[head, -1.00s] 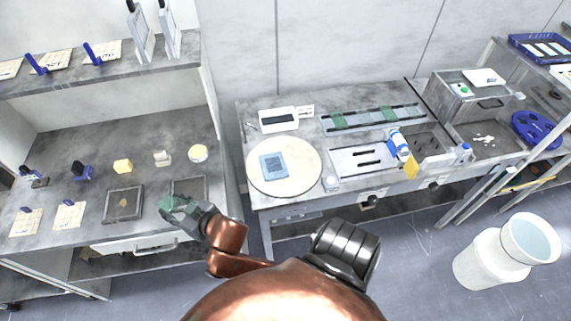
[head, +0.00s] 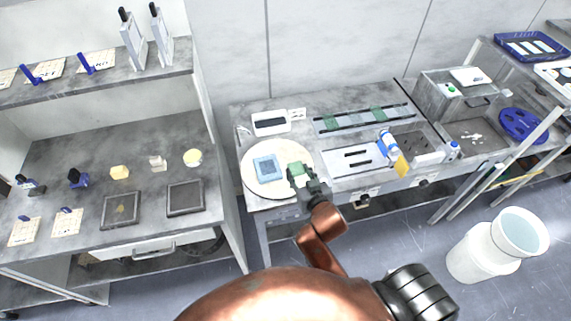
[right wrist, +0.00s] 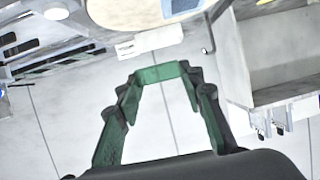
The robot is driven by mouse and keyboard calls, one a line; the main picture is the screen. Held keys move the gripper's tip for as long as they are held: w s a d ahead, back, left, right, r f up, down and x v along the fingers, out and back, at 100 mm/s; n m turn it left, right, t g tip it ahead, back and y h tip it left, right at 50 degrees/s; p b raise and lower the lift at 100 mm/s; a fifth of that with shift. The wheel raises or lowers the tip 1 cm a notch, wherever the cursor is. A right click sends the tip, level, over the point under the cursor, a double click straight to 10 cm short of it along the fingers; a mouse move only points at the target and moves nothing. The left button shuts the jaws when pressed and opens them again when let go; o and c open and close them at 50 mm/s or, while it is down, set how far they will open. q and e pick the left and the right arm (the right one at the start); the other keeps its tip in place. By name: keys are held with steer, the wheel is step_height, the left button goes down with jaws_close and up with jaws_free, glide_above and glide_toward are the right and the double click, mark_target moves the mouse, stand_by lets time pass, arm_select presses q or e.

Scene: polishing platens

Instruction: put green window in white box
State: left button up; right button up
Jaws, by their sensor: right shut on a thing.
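My right gripper (head: 300,173) is shut on the green window (right wrist: 160,73), which spans between its fingertips in the right wrist view. In the head view the gripper is over the right front edge of a round cream disc, and the window is hard to tell from the fingers. The white box (head: 270,123), with a dark inside, stands on the bench behind the disc; the gripper is in front of it and apart from it. A white shape that looks like this box (right wrist: 150,42) shows beyond the window in the wrist view. My left gripper is not in view.
The round disc (head: 290,158) bears a blue square pad (head: 267,168). A rail (head: 355,119) with green pieces lies at the back, right of the box. A blue-and-white bottle (head: 387,143) stands farther right. A side bench (head: 140,150) holds small blocks and dark plates.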

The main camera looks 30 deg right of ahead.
steer(key=d, duration=0.4)
glide_above(290, 158)
steer(key=s+a, duration=0.2)
steer(key=s, duration=0.4)
steer(key=shift+m+h, duration=0.4)
steer(key=f, duration=0.9)
steer(key=shift+s+d, duration=0.1)
steer(key=shift+d, duration=0.15)
steer(key=shift+w+f, duration=0.35)
steer(key=shift+f, duration=0.15)
steer(key=shift+w+f, duration=0.1)
steer(key=shift+f, duration=1.5)
steer(key=shift+b, duration=0.3)
steer(key=shift+f, duration=0.25)
steer(key=o, duration=0.9)
steer(key=shift+o, duration=0.2)
steer(key=shift+r, duration=0.15)
